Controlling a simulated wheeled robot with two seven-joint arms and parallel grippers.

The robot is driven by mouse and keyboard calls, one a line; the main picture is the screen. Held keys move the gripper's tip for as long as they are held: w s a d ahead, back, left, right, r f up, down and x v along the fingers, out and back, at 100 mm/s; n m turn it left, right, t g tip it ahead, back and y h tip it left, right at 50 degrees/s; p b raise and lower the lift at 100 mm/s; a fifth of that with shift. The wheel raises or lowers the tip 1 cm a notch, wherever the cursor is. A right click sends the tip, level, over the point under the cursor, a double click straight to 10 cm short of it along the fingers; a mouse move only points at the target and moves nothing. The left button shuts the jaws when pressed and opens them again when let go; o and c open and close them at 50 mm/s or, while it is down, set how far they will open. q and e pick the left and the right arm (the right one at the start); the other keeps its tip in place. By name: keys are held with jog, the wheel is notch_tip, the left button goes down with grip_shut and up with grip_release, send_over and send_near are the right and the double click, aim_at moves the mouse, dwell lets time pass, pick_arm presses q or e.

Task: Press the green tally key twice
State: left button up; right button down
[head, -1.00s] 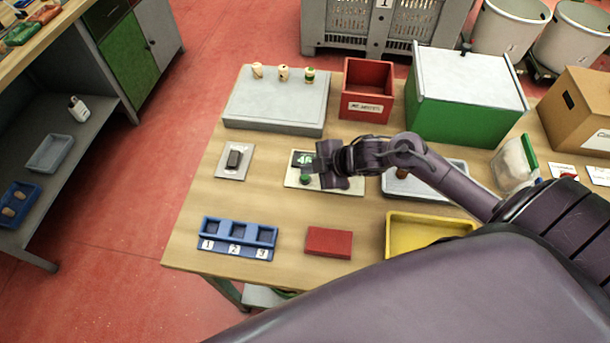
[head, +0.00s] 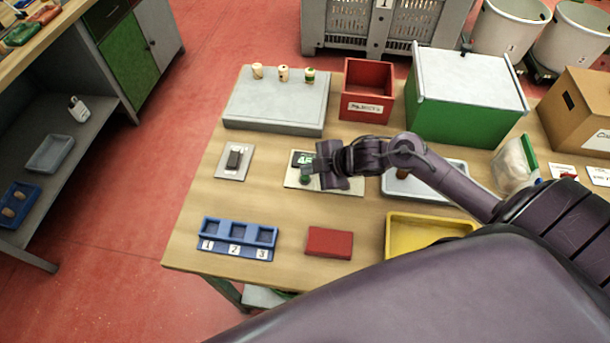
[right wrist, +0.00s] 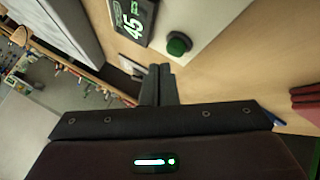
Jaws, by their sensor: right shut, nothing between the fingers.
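The green tally key (head: 305,180) is a small round dark-green button on a pale plate (head: 347,188) in the middle of the table. A black display (head: 300,155) with bright digits sits behind it. In the right wrist view the green key (right wrist: 179,43) stands in full sight beside the display (right wrist: 131,20), whose digits look like 45, turned sideways. My right gripper (head: 308,169) is shut and empty, with its fingertips close over the plate by the key. In the right wrist view its fingertips (right wrist: 160,70) appear just short of the key, with a gap in the picture. My left gripper is out of view.
A grey plate with a dark switch (head: 234,158) lies to the left. In front are a blue numbered tray (head: 238,250), a red block (head: 329,243) and a yellow tray (head: 400,250). A grey platform with corks (head: 265,112), a red bin (head: 367,107) and a green box (head: 460,122) stand behind.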

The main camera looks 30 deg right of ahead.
jog(key=shift+f, duration=0.1)
dwell(0.5)
jog(key=shift+f, duration=0.35)
jog(key=shift+f+b, duration=0.45)
dwell(0.8)
jog(key=shift+r+p, duration=0.9)
jog(key=shift+p, duration=0.05)
notch_tip(320, 180, up, 5)
jog(key=p, duration=0.4)
jog(key=shift+p, duration=0.4)
